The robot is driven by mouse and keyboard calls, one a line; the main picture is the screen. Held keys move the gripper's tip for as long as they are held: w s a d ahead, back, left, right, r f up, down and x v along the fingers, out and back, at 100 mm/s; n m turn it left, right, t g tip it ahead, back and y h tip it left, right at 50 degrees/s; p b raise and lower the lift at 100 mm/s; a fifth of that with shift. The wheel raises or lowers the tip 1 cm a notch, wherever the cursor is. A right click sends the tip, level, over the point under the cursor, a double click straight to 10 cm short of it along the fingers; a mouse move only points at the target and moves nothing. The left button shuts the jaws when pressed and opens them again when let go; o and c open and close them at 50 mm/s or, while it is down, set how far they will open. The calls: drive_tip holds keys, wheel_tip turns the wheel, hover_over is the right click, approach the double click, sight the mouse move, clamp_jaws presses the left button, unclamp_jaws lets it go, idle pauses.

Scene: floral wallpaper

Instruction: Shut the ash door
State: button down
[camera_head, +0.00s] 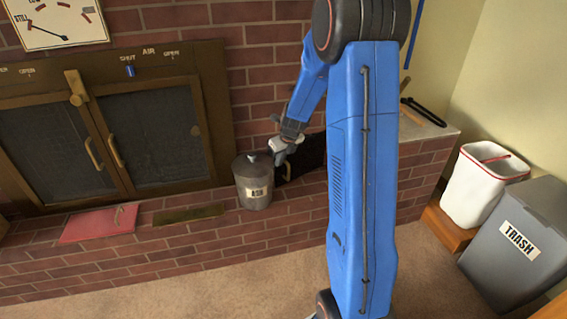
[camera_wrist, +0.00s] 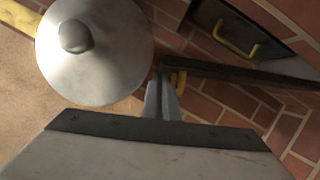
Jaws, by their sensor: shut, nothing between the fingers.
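A dark panel (camera_head: 309,154) with a yellow handle (camera_head: 286,172), which looks like the ash door, shows behind my gripper at the brick wall. In the wrist view a dark bar (camera_wrist: 250,74), seen nearly edge-on, has a yellow handle (camera_wrist: 180,78) near its left end. Another dark panel with a yellow handle (camera_wrist: 238,48) is set in the brick above it; I cannot tell which is the ash door. My gripper (camera_head: 279,158) is shut and empty. Its fingertips (camera_wrist: 163,82) are close to the bar's left end; contact is unclear.
A grey lidded can labelled ASH (camera_head: 254,184) stands left of my gripper, very close; its lid (camera_wrist: 100,65) fills the wrist view's upper left. A red panel (camera_head: 98,223) lies on the hearth. Glass stove doors (camera_head: 155,135) are at left, bins (camera_head: 518,245) at right.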

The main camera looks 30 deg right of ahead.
drive_tip(key=shift+w, duration=0.25)
